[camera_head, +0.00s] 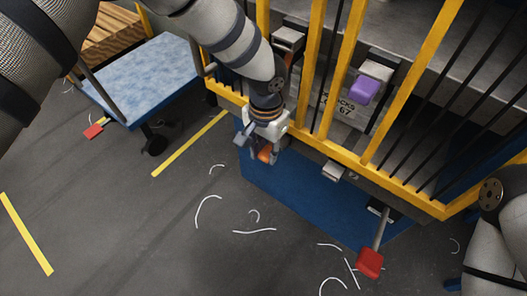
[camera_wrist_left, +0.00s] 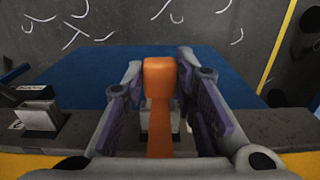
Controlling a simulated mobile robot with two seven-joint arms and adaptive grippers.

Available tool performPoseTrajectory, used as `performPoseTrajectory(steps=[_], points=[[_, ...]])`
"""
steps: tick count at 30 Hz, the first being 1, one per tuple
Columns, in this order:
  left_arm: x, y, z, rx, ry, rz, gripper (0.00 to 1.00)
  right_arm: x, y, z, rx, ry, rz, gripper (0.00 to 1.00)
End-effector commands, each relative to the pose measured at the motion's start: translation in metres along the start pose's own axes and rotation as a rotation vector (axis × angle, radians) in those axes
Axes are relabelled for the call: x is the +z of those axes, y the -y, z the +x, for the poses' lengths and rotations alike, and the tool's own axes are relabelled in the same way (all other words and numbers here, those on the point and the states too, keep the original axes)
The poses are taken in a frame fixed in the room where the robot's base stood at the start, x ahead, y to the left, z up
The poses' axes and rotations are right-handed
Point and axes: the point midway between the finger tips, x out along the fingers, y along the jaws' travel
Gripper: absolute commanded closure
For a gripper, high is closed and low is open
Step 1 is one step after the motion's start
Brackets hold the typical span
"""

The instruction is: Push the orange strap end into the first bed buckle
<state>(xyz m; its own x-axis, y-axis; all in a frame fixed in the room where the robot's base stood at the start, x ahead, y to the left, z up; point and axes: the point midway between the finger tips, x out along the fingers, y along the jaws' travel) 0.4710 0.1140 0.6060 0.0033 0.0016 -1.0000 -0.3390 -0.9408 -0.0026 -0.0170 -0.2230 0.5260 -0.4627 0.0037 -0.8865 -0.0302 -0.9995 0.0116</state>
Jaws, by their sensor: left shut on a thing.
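My left gripper (camera_head: 258,147) is at the yellow-edged bed of the loom, pointing down, shut on the orange strap end (camera_head: 265,154). In the left wrist view, the orange strap end (camera_wrist_left: 159,78) stands between the two dark-padded fingers, its thick tip toward the blue mat. A pale grey part (camera_wrist_left: 174,130) shows behind the strap, mostly hidden; I cannot tell whether it is the first bed buckle or whether the strap touches it. Another grey metal buckle-like part (camera_wrist_left: 38,115) sits on the edge to the left. My right gripper is not in view.
Yellow uprights (camera_head: 345,60) and dark rods stand close right of the left arm. A purple block (camera_head: 366,90) hangs behind them. A red-ended lever (camera_head: 370,262) juts out at the front. A blue-topped cart (camera_head: 150,80) stands left. White scraps litter the open floor.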

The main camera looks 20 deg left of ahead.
Motion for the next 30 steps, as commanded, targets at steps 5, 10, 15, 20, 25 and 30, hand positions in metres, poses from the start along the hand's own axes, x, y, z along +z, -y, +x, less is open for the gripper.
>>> performPoseTrajectory(steps=[5,10,15,20,25,30], points=[[-0.005,0.0,0.001,0.0,-0.001,0.0,1.0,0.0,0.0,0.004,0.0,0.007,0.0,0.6],[-0.008,0.0,0.0,0.0,0.0,0.0,0.56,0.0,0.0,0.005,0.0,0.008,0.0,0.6],[-0.008,0.0,0.0,0.0,-0.001,0.0,0.51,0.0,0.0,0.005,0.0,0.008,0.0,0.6],[-0.007,0.0,0.0,0.0,0.0,0.0,0.51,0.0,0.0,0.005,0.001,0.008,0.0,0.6],[-0.006,0.0,-0.001,0.0,0.0,0.0,0.51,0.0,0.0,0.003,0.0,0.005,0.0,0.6],[0.02,0.001,-0.009,-0.002,-0.003,0.001,0.51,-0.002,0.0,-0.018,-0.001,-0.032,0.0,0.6]])
